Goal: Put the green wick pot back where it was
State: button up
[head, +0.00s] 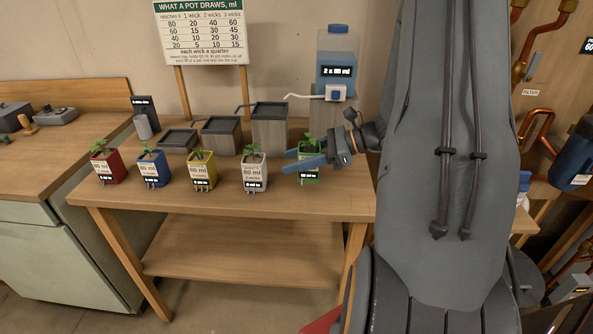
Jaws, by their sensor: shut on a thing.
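The green wick pot (308,171) is at the right end of the row of pots on the wooden bench, with a small green plant in it. My gripper (306,160) reaches in from the right and is shut on the green pot, its blue fingers across the pot's upper part. The fingers hide much of the pot's front label. I cannot tell whether the pot's base touches the bench top.
A white pot (254,176), a yellow pot (202,175), a blue pot (153,172) and a red pot (107,168) stand to the left. Behind are grey stepped trays (221,135) and a water bottle (336,75). A sign (201,33) stands at the back. The bench front (215,204) is clear.

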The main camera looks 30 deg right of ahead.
jog(key=shift+f, duration=1.85)
jog(key=shift+f, duration=0.1)
jog(key=o, duration=1.3)
jog(key=shift+d, duration=0.15)
jog(key=b+v, duration=0.2)
jog(key=v, duration=1)
jog(key=shift+a, duration=0.2)
